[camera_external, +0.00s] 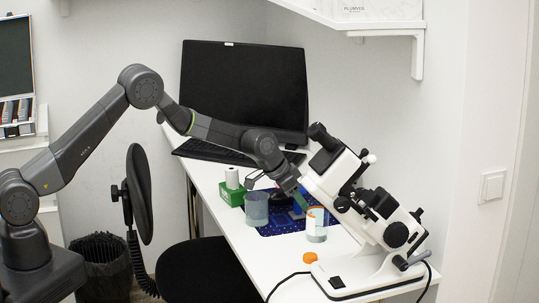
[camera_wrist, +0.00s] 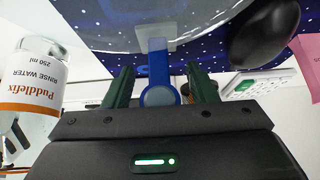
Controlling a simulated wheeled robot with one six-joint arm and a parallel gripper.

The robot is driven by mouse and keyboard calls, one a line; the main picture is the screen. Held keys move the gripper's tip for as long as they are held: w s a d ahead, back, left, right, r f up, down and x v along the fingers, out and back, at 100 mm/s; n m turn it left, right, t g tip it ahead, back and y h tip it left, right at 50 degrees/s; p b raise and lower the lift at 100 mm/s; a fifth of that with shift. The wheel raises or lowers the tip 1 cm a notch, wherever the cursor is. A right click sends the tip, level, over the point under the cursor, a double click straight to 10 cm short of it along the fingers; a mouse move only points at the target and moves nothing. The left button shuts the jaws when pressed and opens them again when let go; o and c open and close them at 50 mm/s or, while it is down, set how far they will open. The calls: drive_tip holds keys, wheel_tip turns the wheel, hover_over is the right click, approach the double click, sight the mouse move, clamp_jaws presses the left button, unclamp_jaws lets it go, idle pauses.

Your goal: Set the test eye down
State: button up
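A blue upright piece (camera_wrist: 160,62) with a rounded end lies between my gripper's (camera_wrist: 160,72) two green fingers in the wrist view. It meets a pale square patch beyond. I take it for the test eye's holder; no eyeball is clearly visible. I cannot tell whether the fingers press on it. In the external view my gripper (camera_external: 302,197) is low over the dark blue speckled mat (camera_external: 275,228), with a blue patch (camera_external: 297,213) just below it. The mat also shows in the wrist view (camera_wrist: 105,45). The contact with the mat is hidden.
A translucent cup (camera_external: 256,211) stands left of my gripper, before a green box (camera_external: 233,197). An orange-labelled bottle (camera_external: 317,226) is close on the right; its label shows in the wrist view (camera_wrist: 32,100). A white microscope-like instrument (camera_external: 360,200) and orange cap (camera_external: 310,258) stand nearby.

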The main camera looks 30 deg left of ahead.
drive_tip(key=shift+r, duration=0.15)
drive_tip(key=shift+r, duration=0.2)
drive_tip(key=v, duration=1.1)
drive_tip(key=shift+s+a+r+b, duration=0.15)
drive_tip(key=shift+a+r+b, duration=0.05)
drive_tip(key=shift+b, duration=0.25)
